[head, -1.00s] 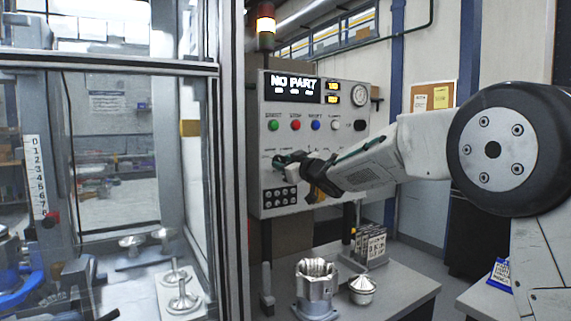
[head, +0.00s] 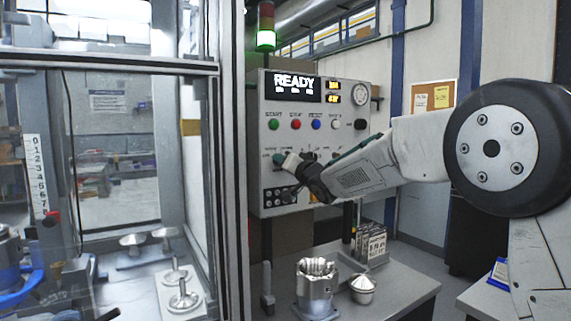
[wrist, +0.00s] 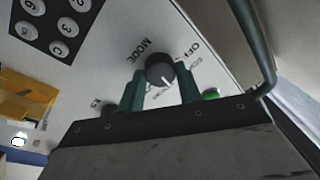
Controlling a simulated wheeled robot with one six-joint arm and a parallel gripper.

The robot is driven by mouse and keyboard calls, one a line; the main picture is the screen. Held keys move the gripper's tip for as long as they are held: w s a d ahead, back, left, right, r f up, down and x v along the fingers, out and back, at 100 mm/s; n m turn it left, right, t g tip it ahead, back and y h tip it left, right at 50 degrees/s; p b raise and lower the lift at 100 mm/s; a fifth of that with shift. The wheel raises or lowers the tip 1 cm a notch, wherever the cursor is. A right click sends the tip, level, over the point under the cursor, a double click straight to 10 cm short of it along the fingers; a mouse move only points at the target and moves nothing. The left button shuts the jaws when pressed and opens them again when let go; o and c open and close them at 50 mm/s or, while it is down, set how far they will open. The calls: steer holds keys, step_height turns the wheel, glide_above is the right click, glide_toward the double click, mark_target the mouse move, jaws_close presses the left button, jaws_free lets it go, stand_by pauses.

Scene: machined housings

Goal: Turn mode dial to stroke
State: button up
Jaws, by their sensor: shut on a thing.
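The mode dial (wrist: 158,68) is a dark round knob under the printed word MODE in the wrist view. A white pointer line on it points down and slightly right in that picture, toward small print that I cannot read surely. OFF is printed to its right. My gripper (wrist: 160,88) has its two green fingers on either side of the dial and is shut on it. In the head view my gripper (head: 285,161) is at the lower left of the control panel (head: 350,88), and the dial is hidden there. The panel display (head: 292,86) reads READY.
A row of coloured buttons (head: 296,124) sits above my gripper, and a keypad (head: 280,197) below it. The signal tower (head: 266,40) is lit green. A glass-fronted machine stands left. A machined housing (head: 316,285) and a domed part (head: 363,288) stand on the bench below.

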steer(key=shift+m, duration=1.2)
steer(key=o, duration=1)
steer(key=v, duration=0.7)
steer(key=shift+s+d+f, duration=0.1)
steer(key=shift+s+d, duration=0.05)
steer(key=shift+s, duration=0.2)
